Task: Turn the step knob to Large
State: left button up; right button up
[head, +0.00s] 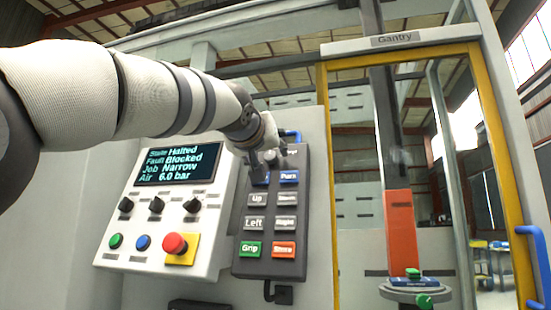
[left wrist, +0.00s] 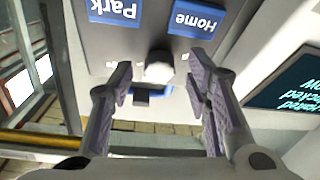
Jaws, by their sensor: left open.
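A dark hand pendant (head: 270,223) with several labelled buttons hangs on the machine's front. My left gripper (head: 264,161) is at the pendant's top. In the left wrist view its two fingers (left wrist: 158,84) are spread on either side of the knob, with gaps visible. In the head view the gripper largely hides the knob. The knob's setting and its small label cannot be read. My right gripper is not in view.
A white control panel (head: 222,215) left of the pendant has a screen (head: 176,165) reading Halted and Blocked, three black knobs, green and blue buttons and a red stop button (head: 174,243). A blue hook (head: 292,135) sits behind the pendant. A yellow-framed gantry door (head: 322,200) stands to the right.

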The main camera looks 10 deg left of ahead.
pick_arm(q)
jog(key=shift+s, duration=0.15)
jog(key=shift+c, duration=0.8)
grip_shut()
jog(key=shift+m, duration=0.5)
jog(key=m+h, duration=0.1)
jog(key=m, duration=0.1)
jog(key=m+h, duration=0.1)
jog(key=m, duration=0.1)
jog(key=m+h, duration=0.1)
jog(key=m, duration=0.2)
jog(key=shift+a, duration=0.25)
jog(key=m+g+h, duration=0.1)
jog(key=m, duration=0.2)
jog(key=m+g+h, duration=0.1)
jog(key=m, duration=0.2)
jog(key=shift+r+m+h, duration=0.1)
jog(key=shift+m+h, duration=0.2)
jog(key=shift+m, duration=0.4)
